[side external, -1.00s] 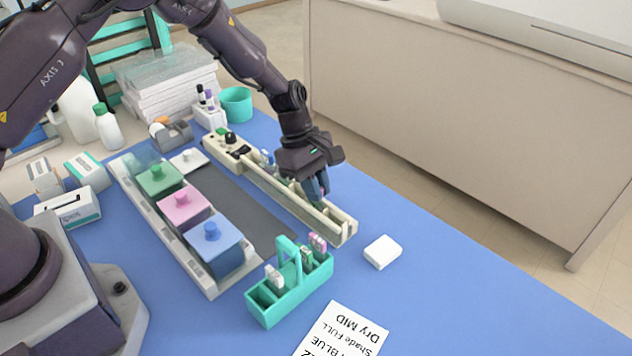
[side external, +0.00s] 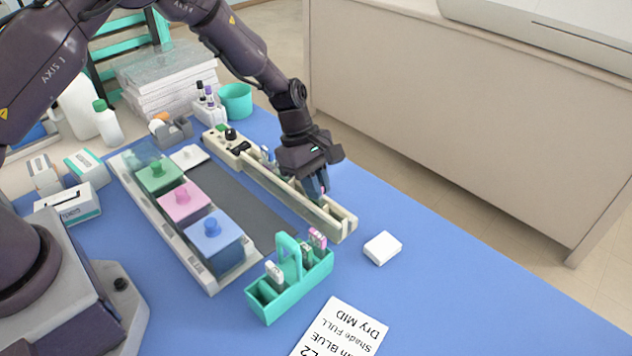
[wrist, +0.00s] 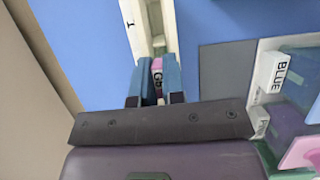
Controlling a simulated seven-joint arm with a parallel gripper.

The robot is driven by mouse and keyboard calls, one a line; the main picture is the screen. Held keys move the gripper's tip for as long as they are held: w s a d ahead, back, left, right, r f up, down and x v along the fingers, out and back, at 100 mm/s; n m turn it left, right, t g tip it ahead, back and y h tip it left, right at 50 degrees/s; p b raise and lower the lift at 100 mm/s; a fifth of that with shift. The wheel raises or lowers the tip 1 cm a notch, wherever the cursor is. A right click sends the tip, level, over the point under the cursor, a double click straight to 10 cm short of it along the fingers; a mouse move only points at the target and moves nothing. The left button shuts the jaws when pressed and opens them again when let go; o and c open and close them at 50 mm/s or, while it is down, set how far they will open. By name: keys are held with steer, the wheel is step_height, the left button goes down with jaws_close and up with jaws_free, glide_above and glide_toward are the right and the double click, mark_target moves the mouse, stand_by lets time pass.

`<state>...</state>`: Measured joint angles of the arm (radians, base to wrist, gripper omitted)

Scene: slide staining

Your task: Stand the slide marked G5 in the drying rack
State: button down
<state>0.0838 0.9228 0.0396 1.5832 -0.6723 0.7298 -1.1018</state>
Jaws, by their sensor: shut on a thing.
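My gripper (side external: 318,187) is over the long beige rack, which looks like the drying rack (side external: 345,226), near its front part. In the wrist view my gripper (wrist: 156,80) is shut on a slide with a pink label, the G5 slide (wrist: 157,66). The label lies between the two blue fingers, and its mark reads as G5. The rack also shows in the wrist view (wrist: 135,25), running up from the fingers. The slide's lower part is hidden, so I cannot tell if it touches the rack floor.
A teal carrier (side external: 278,309) with a few slides stands in front. Green (side external: 159,177), pink (side external: 184,207) and blue (side external: 214,240) lidded jars stand in a row at left. A white block (side external: 382,248) and a printed card (side external: 343,330) lie on the blue mat at right.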

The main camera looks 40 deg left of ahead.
steer(key=shift+f, duration=0.1)
steer(key=c, duration=1.1)
jaws_free()
steer(key=v, duration=1.3)
